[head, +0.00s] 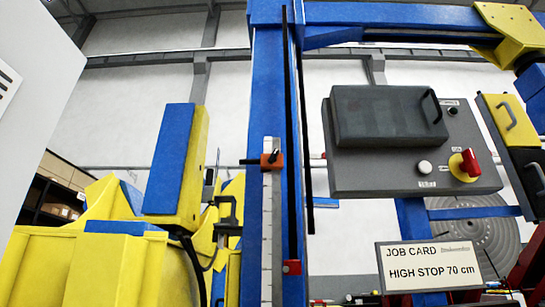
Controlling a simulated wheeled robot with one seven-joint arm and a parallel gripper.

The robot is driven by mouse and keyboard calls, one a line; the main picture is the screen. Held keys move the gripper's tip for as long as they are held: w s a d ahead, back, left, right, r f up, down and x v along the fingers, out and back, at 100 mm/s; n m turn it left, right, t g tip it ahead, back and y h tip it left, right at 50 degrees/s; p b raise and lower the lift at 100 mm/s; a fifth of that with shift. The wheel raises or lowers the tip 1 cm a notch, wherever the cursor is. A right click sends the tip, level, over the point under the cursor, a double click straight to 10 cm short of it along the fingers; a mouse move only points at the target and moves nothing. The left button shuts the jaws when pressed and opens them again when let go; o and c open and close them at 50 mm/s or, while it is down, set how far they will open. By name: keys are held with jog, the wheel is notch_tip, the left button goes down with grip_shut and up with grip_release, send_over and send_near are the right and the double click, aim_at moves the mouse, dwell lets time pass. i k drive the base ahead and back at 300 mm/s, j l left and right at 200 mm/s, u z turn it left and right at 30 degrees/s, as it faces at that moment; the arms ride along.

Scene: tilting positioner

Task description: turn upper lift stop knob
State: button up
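A tall blue column (268,75) stands in the middle of the head view, with a pale vertical scale (267,225) on its front. An orange stop block (267,162) with a small black knob (275,156) sits near the top of the scale. A red block (291,267) sits lower on the column, beside the scale. A job card (435,266) at the lower right reads "HIGH STOP 70 cm". The scale's marks are too small to read. I cannot make out my gripper in this view.
A grey control box (400,180) with a dark cover, a white button and a red rotary switch on yellow hangs right of the column. Large yellow and blue machine parts (110,265) fill the lower left. A blue beam crosses the top. A grey panel stands at far left.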

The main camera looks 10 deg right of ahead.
aim_at(272, 158)
jog(key=i+l+u, duration=0.6)
jog(key=i, duration=0.2)
